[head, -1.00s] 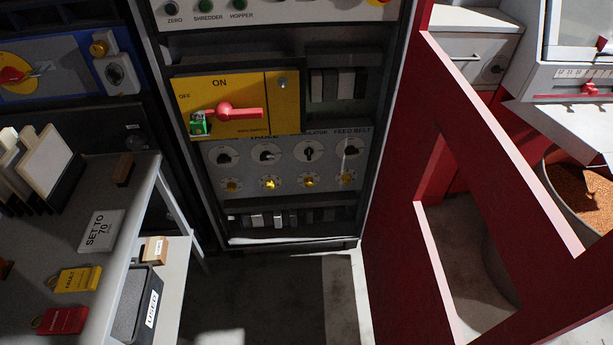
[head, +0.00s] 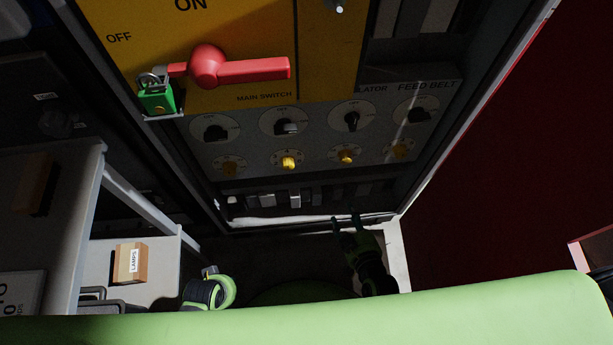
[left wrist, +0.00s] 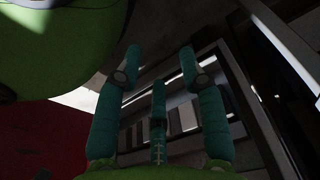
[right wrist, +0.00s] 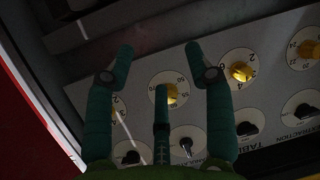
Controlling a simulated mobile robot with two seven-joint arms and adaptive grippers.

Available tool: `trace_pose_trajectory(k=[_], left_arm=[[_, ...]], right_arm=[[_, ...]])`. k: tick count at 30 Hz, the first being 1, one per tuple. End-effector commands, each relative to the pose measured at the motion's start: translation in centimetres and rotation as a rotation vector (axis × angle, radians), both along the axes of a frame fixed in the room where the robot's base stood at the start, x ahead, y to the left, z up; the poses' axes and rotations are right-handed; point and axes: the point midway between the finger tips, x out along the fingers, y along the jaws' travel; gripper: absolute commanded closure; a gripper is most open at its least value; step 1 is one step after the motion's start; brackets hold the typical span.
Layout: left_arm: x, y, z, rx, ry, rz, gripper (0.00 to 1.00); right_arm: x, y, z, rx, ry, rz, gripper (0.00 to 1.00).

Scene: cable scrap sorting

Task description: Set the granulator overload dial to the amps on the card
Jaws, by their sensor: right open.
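The granulator overload dial, a small yellow knob on a white numbered disc, is the third in the lower row of the head view (head: 345,156). In the right wrist view the yellow knob (right wrist: 172,92) lies between and beyond my fingers, partly behind the middle one. My right gripper (head: 348,220) is open and empty, below the panel; it also shows in the right wrist view (right wrist: 158,50). My left gripper (left wrist: 160,55) is open and empty, away from the dials. The card (head: 20,293) is cut off at the lower left, only parts of its writing showing.
Black knobs (head: 352,120) sit above the yellow dials. The red main switch handle (head: 250,70), with a green padlock (head: 157,98), is above them. A lamps box (head: 130,263) stands on a shelf at left. A dark red wall (head: 500,160) is at right.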

Motion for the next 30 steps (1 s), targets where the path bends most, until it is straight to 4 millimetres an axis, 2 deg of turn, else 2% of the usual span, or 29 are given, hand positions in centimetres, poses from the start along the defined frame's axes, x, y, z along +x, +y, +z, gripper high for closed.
trace_pose_trajectory(k=[1,3,6,9,12,24,30], left_arm=[[0.9,-0.1,-1.6,-0.002,-0.014,0.002,0.6],[1.8,-0.3,-1.0,-0.004,-0.025,0.004,0.6],[2.5,-0.3,-0.1,-0.004,-0.036,0.006,0.6],[2.9,-0.4,0.6,-0.005,-0.042,0.008,0.6],[3.1,-0.4,1.3,-0.004,-0.046,0.008,0.6],[3.6,-0.4,3.9,-0.005,-0.062,0.011,0.6],[3.6,-0.4,4.6,-0.006,-0.065,0.012,0.6]], right_arm=[[1.4,0.1,-0.3,0.002,-0.091,-0.015,0.46],[2.9,0.0,1.9,-0.001,-0.2,-0.042,0.46],[4.0,-0.3,4.5,-0.008,-0.313,-0.077,0.46],[4.6,-0.7,6.2,-0.012,-0.379,-0.103,0.46],[5.2,-0.8,7.2,-0.015,-0.408,-0.116,0.46],[10.7,-0.7,7.4,-0.016,-0.41,-0.116,0.46],[11.8,-0.6,7.4,-0.016,-0.408,-0.115,0.46]])
